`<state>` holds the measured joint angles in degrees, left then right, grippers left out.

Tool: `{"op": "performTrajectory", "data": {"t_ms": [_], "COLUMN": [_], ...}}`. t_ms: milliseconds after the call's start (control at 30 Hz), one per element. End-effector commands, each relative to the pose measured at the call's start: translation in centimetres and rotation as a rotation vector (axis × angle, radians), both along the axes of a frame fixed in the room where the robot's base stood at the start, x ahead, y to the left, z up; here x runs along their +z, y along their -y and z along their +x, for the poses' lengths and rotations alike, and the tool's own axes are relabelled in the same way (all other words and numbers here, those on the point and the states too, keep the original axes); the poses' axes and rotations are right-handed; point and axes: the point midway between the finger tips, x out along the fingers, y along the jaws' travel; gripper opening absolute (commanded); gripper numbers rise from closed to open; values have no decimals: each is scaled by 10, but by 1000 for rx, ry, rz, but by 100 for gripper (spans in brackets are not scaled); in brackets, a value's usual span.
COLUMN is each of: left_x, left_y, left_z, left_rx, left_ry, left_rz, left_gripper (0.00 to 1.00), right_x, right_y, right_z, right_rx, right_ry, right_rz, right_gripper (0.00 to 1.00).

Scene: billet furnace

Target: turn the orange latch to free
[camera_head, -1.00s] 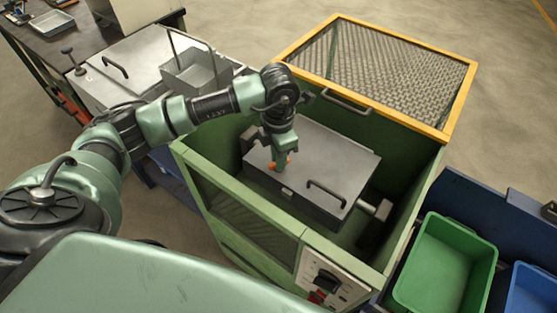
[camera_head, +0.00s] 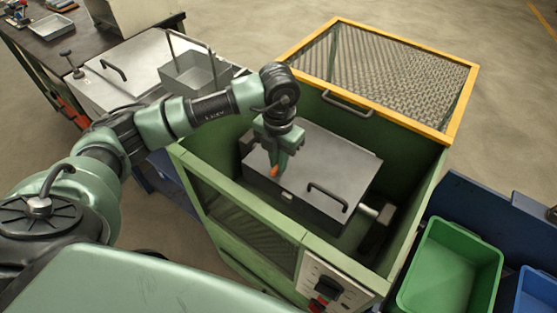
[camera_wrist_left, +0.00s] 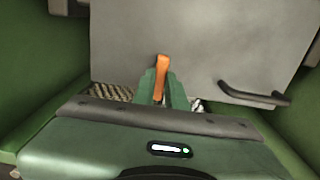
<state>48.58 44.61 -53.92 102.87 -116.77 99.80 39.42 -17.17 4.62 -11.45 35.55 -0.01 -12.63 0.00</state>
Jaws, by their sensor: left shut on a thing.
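The orange latch (camera_head: 274,171) sits at the near-left edge of the grey metal lid (camera_head: 330,160) inside the green furnace housing. My left gripper (camera_head: 277,163) reaches down from above and is shut on the latch. In the left wrist view the latch (camera_wrist_left: 162,68) stands up between the two green fingers (camera_wrist_left: 161,88), its orange tip showing past them. The fingers hide its lower part. My right gripper is not in view.
The lid carries a dark bar handle (camera_head: 328,196). The housing's green walls surround it, with a yellow-framed mesh cover (camera_head: 385,75) behind. A control panel (camera_head: 330,287) is at the front. A green bin (camera_head: 452,262) stands at the right.

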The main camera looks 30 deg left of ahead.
Motion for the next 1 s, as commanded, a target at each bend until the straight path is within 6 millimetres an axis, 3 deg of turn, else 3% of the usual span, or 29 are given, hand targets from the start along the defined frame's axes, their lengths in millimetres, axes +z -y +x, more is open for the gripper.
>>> {"op": "performTrajectory", "data": {"t_ms": [333, 367, 433, 767, 1000], "left_x": [2, 2, 2, 2, 34], "left_y": [0, 0, -1, 0, 0], "left_z": [2, 2, 2, 1, 2], "left_rx": [7, 7, 7, 4, 4], "left_ry": [8, 8, 8, 4, 8], "left_rz": [-1, -1, -1, -1, -1], "left_gripper": [0, 18, 35, 35, 35], "right_x": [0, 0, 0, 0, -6], "right_y": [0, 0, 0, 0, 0], "right_z": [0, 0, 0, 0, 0], "right_rx": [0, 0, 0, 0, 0], "right_ry": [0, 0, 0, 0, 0], "right_rz": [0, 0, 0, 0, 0], "right_gripper": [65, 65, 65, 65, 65]}}
